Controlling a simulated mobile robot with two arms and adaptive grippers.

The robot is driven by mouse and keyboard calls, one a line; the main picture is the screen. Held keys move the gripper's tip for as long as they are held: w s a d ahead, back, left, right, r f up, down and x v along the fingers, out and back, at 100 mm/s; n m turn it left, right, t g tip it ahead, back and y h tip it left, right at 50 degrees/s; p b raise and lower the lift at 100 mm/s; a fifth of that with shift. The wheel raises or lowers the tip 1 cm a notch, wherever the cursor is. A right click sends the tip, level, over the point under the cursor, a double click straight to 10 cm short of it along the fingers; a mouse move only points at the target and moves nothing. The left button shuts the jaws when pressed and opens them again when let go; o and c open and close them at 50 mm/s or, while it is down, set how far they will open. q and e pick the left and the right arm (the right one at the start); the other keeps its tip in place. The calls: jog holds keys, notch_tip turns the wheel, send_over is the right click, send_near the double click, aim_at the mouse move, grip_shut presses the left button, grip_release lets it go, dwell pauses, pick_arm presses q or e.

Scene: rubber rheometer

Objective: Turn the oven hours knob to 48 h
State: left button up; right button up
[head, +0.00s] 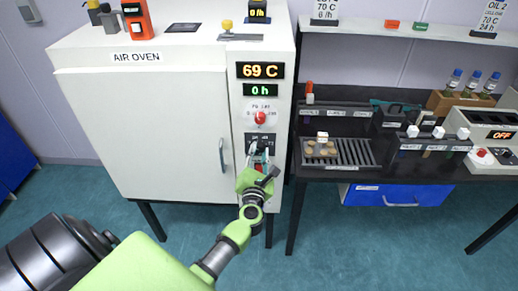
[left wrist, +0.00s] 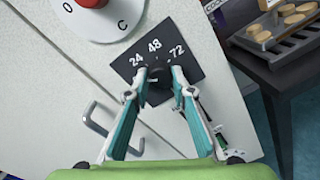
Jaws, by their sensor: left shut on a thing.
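The air oven (head: 150,110) is a white cabinet with its door closed. Its panel shows 69 C and 0 h on lit displays (head: 260,80). The hours knob (left wrist: 157,80) is black and sits on a dark plate (left wrist: 130,68) marked 24, 48 and 72. My left gripper (left wrist: 158,88) is at the knob, with its teal fingers on both sides and shut on it. In the head view the left gripper (head: 259,158) covers most of the knob. The knob's pointer is too small to read surely. My right gripper is not in view.
A red knob (head: 260,118) on a white dial sits above the hours knob. The oven door handle (head: 222,155) is left of the gripper. A dark bench (head: 390,172) with racks and a grille tray (head: 340,153) stands close at right.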

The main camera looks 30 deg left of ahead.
pick_arm(q)
jog(key=m+p, duration=0.3)
jog(key=m, duration=0.1)
jog(key=shift+r, duration=0.2)
jog(key=m+p, duration=0.2)
jog(key=m, duration=0.2)
jog(key=shift+p, duration=0.3)
jog(key=m+p, duration=0.2)
jog(key=m, duration=0.2)
jog(key=shift+g, duration=0.3)
jog(key=shift+m+y+p, duration=0.3)
jog(key=shift+m+p, duration=0.45)
jog(key=shift+m, duration=1.15)
jog(key=shift+f, duration=0.1)
jog(key=o, duration=1.1)
